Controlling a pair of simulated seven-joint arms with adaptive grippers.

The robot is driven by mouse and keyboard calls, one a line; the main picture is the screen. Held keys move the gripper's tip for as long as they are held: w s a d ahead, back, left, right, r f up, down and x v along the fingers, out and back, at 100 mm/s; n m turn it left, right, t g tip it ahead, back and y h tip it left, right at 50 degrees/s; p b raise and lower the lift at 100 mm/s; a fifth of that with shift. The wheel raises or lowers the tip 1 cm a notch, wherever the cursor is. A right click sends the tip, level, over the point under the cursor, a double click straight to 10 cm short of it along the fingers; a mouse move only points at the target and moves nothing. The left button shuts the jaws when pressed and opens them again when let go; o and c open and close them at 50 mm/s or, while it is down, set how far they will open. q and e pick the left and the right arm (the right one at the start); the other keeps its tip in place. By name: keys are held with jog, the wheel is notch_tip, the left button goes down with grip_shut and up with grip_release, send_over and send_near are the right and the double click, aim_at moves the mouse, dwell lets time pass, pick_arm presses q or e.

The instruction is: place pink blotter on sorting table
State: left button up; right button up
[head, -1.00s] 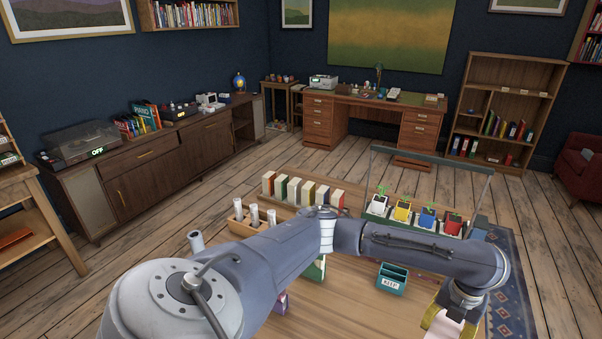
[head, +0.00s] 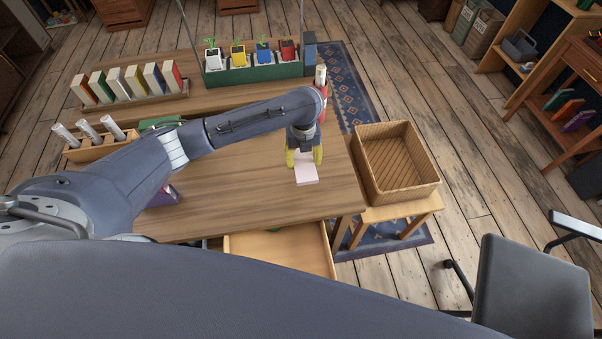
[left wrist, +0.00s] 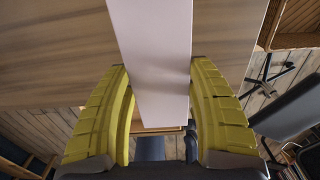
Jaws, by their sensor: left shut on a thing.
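The pink blotter (head: 307,175) is a pale pink flat block near the right end of the wooden sorting table (head: 255,205). My left gripper (head: 304,158), with yellow fingers, is shut on the blotter from above. In the left wrist view the blotter (left wrist: 155,60) runs between the two yellow fingers (left wrist: 160,108) and extends past them. The blotter is over the tabletop; I cannot tell whether it touches the wood. My right gripper is not in view.
A wicker basket (head: 395,165) stands on a stool right of the table. An open drawer (head: 280,250) juts from the front edge. Potted plants (head: 250,58), a book row (head: 130,82) and a tube rack (head: 100,143) fill the back and left. The front middle is clear.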

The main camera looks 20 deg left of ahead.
pick_arm(q)
notch_tip(320, 180, down, 11)
jog(key=shift+r, duration=0.2)
dwell(0.4)
jog(key=o, duration=1.2)
jog(key=shift+f, duration=0.1)
jog(key=shift+c, duration=0.2)
notch_tip(320, 180, up, 12)
jog(key=shift+r, duration=0.15)
